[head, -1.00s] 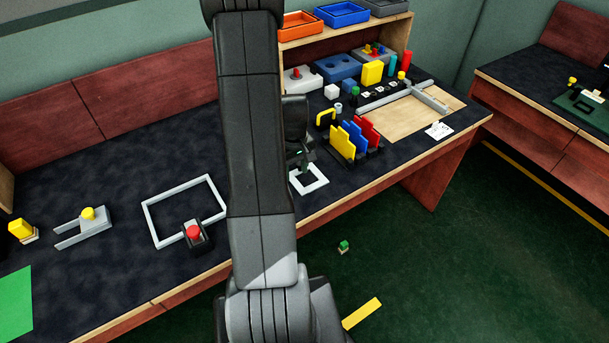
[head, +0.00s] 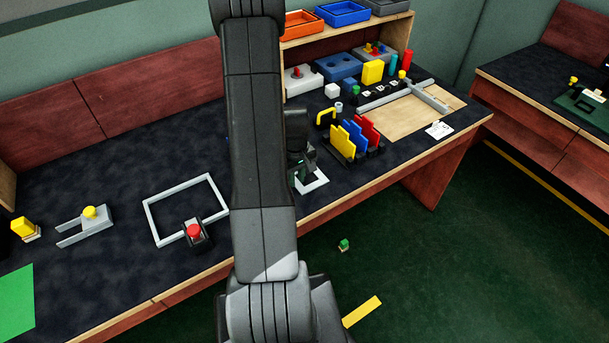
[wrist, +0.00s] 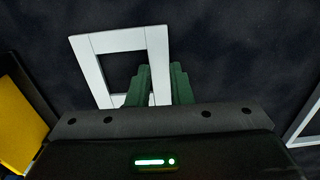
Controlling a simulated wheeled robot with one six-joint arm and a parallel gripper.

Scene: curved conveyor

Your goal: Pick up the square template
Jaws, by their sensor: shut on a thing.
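The square template is a flat white square frame with an open middle. In the head view the square template (head: 314,184) lies on the dark bench top near its front edge, partly hidden by my gripper (head: 298,178) and arm. In the wrist view the square template (wrist: 88,62) spreads out beyond my gripper (wrist: 160,82). The green fingers are shut on one side bar of the frame, with the frame's right side passing between them. Whether the frame is clear of the bench cannot be told.
Upright yellow, blue and red plates (head: 356,140) stand in a dark rack just right of my gripper. A larger grey frame (head: 150,222) with a red-knobbed block (head: 194,232) lies to the left. The bench between is mostly clear. A wooden board (head: 402,120) lies further right.

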